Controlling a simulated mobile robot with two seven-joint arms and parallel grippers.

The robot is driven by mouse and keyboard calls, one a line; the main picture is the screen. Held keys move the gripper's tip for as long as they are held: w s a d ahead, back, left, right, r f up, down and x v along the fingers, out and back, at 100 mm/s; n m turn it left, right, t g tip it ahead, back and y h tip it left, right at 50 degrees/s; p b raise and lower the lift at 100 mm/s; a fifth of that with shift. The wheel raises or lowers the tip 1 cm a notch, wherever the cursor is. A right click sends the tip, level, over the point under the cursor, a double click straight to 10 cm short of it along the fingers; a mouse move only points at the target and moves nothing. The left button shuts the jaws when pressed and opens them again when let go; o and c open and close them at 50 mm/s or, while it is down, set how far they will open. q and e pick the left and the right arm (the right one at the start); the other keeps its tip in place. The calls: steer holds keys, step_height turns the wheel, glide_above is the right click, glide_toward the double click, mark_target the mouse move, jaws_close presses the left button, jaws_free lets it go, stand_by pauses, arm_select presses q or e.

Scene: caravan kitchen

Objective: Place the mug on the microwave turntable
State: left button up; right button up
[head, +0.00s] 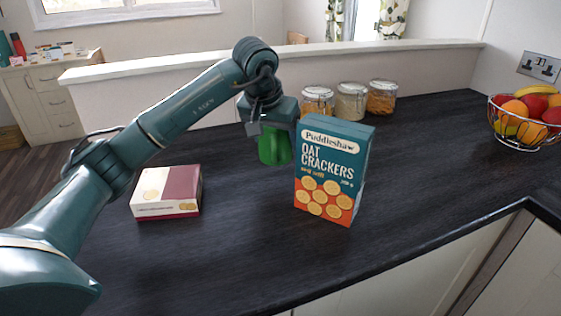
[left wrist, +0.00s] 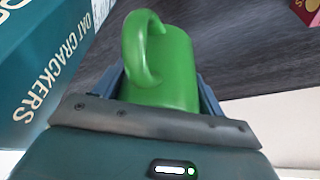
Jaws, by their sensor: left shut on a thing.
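A green mug (head: 274,146) is at my left gripper (head: 270,128), behind and left of the oat crackers box in the head view. In the left wrist view the green mug (left wrist: 172,65) sits between the two fingers of my left gripper (left wrist: 160,95), with its handle toward the upper left. The gripper is shut on the mug. From these views I cannot tell whether the mug touches the counter. No microwave or turntable shows in either view. My right gripper is not in view.
An oat crackers box (head: 330,170) stands upright close to the mug. A small maroon and white box (head: 167,192) lies on the dark counter (head: 235,245). Several glass jars (head: 350,102) stand behind. A wire fruit bowl (head: 525,120) is at right. The counter's front is clear.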

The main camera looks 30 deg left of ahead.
arm_select(q)
steer(key=shift+f, duration=3.05)
steer(key=o, duration=0.8)
steer(key=shift+f, duration=0.25)
steer(key=o, duration=0.5)
steer(key=shift+r, duration=0.15)
